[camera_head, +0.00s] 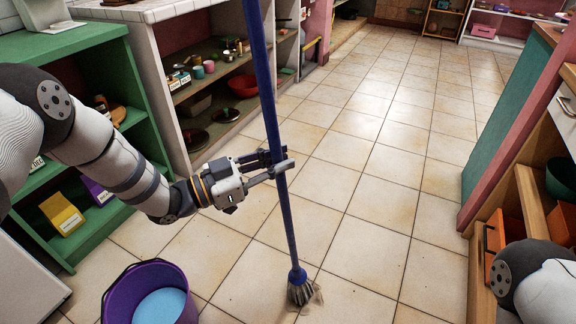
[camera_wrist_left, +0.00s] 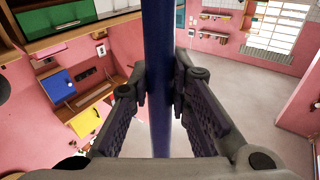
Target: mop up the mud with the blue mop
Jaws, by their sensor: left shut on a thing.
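The blue mop (camera_head: 271,100) stands nearly upright, its long blue handle tilted slightly, with the top out of the frame. Its grey strand head (camera_head: 301,292) is at the tiled floor. A faint brownish patch, perhaps mud (camera_head: 316,297), shows around the mop head; its extent is hard to tell. My left gripper (camera_head: 279,167) is shut on the handle around its middle. In the left wrist view the handle (camera_wrist_left: 158,85) runs between the two fingers. My right gripper is out of view; only part of my right arm shows at the lower right.
A purple bucket (camera_head: 112,296) with light blue contents stands at the lower left. A green shelf (camera_head: 60,150) and a white-tiled shelf unit (camera_head: 166,110) line the left. A wooden counter with an orange drawer (camera_head: 493,240) is on the right. The tiled floor (camera_head: 370,150) between is clear.

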